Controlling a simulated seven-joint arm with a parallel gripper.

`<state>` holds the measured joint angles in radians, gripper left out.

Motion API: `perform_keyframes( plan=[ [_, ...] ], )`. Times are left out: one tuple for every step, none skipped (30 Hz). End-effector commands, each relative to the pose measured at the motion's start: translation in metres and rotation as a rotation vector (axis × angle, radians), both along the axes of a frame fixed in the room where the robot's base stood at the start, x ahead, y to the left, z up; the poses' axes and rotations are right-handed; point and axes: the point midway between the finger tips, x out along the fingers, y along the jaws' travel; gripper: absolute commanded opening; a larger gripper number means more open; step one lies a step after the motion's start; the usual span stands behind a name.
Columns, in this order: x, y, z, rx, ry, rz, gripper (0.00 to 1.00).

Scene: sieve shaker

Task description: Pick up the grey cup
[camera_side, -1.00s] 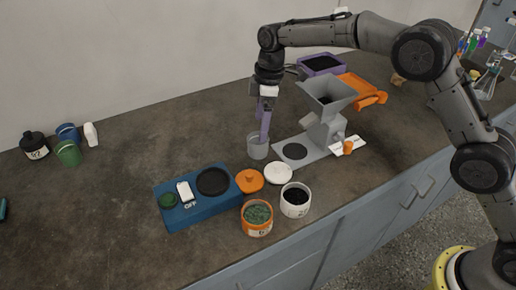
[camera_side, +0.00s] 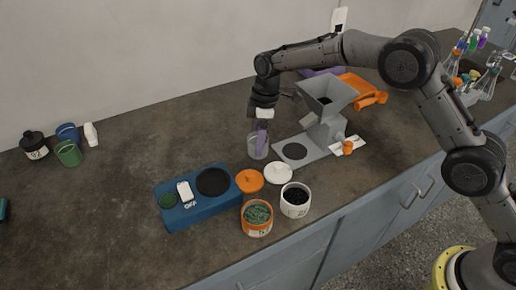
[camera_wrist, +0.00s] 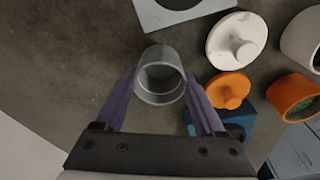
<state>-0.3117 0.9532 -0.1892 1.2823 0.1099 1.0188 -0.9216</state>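The grey cup (camera_side: 258,148) stands upright on the dark worktop, left of the grey funnel machine. In the wrist view the cup (camera_wrist: 160,74) has its open mouth toward the camera and looks empty. My gripper (camera_wrist: 162,82) is open, with one purple finger on either side of the cup.
The funnel machine (camera_side: 325,110) with its flat base stands close on the right. A white lid (camera_side: 278,173), an orange lid (camera_side: 249,181), a blue shaker base (camera_side: 200,210), and two open jars, orange-rimmed (camera_side: 257,218) and white (camera_side: 295,200), lie in front.

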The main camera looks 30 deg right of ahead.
Motion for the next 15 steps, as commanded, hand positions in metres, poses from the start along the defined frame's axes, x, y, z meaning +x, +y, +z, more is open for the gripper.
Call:
perform_keyframes(
  plan=[
    [0.0001,0.0000,0.0001,0.000,0.000,0.000,0.60],
    [0.0001,-0.0001,0.0002,0.000,0.000,0.000,0.55],
    [0.0001,-0.0001,0.0002,0.000,0.000,0.000,0.48],
    [0.0001,-0.0001,0.0002,0.000,0.000,0.000,0.42],
    [0.0001,-0.0001,0.0002,0.000,0.000,0.000,0.37],
    [0.0001,-0.0001,0.0002,0.000,0.000,0.000,0.30],
    [0.0001,-0.0001,0.0002,0.000,0.000,0.000,0.24],
    [0.0001,-0.0001,0.0003,0.000,0.000,0.000,0.19],
    [0.0001,-0.0001,0.0003,0.000,0.000,0.000,0.12],
    [0.0002,-0.0001,0.0006,0.001,-0.001,0.000,0.11],
    [0.0002,-0.0001,0.0006,0.001,-0.001,0.000,0.11],
    [0.0002,-0.0001,0.0006,0.001,-0.001,0.000,0.11],
    [0.0003,-0.0001,0.0006,0.001,-0.001,0.000,0.11],
    [0.0003,-0.0001,0.0006,0.001,-0.001,0.000,0.11],
    [0.0003,0.0000,0.0007,0.001,-0.001,0.000,0.11]
  ],
)
